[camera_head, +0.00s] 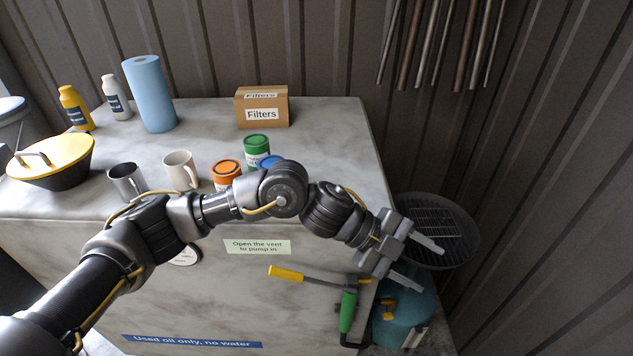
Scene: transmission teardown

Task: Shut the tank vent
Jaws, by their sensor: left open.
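The tank looks like a big pale marbled box (225,300), with a label (257,246) reading "Open the vent to pump in" on its front. Below the label a yellow-ended lever (287,273) lies nearly level, its metal bar running right. A green-handled lever (348,310) hangs down beside the bar's right end. I cannot tell for sure which lever works the vent. My left gripper (416,262) is open and empty, past the tank's right side, to the right of both levers and apart from them. My right gripper is not in view.
A dark round pan with a grate (443,212) and a teal vessel (418,305) stand right of the tank, close to my gripper. Mugs (181,170), cans (256,147), a Filters box (262,108) and a blue roll (150,92) stand on top. Rods (440,45) hang at the wall.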

